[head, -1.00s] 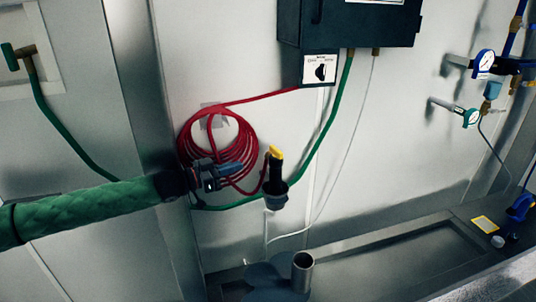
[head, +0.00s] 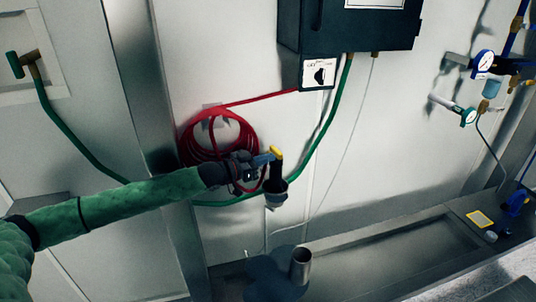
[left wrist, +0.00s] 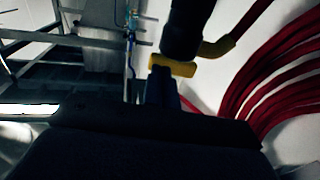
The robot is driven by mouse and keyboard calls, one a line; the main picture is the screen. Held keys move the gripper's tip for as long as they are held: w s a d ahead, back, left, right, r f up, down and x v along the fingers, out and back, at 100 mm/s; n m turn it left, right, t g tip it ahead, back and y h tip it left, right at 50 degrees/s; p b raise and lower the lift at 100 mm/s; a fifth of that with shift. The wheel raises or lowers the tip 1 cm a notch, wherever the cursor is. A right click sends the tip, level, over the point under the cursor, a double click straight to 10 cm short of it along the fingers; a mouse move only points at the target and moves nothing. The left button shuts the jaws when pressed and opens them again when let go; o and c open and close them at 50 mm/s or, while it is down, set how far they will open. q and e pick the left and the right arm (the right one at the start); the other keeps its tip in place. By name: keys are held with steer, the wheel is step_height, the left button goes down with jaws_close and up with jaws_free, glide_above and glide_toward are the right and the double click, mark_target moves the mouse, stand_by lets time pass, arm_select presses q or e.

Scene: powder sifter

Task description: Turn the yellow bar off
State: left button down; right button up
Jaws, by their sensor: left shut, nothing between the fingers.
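The yellow bar (head: 276,152) sits at the top of a black upright fitting (head: 275,172) in front of the wall. In the left wrist view the yellow bar (left wrist: 173,66) lies crosswise just past my fingertips. My left gripper (head: 272,155) is shut and empty, with its blue-grey fingertips right at the bar, in the head view from its left side. Its fingers also show in the left wrist view (left wrist: 161,88). They look very close to the bar; I cannot tell whether they touch. My right gripper is not in view.
A coiled red hose (head: 215,135) hangs on the wall behind my left gripper. A dark box (head: 350,28) with a black knob is above. A green hose (head: 318,148) runs behind the fitting. A metal cylinder (head: 300,266) stands below. Gauges (head: 483,62) are at the right.

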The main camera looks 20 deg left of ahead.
arm_select(q)
steer(key=shift+w+d, duration=0.25)
steer(key=shift+w, duration=0.05)
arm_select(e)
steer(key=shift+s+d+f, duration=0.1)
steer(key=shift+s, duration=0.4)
arm_select(q)
steer(key=shift+d+f, duration=0.15)
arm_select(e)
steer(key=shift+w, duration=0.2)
arm_select(q)
steer(key=shift+n+t+y, duration=0.5)
steer(key=shift+y, duration=0.1)
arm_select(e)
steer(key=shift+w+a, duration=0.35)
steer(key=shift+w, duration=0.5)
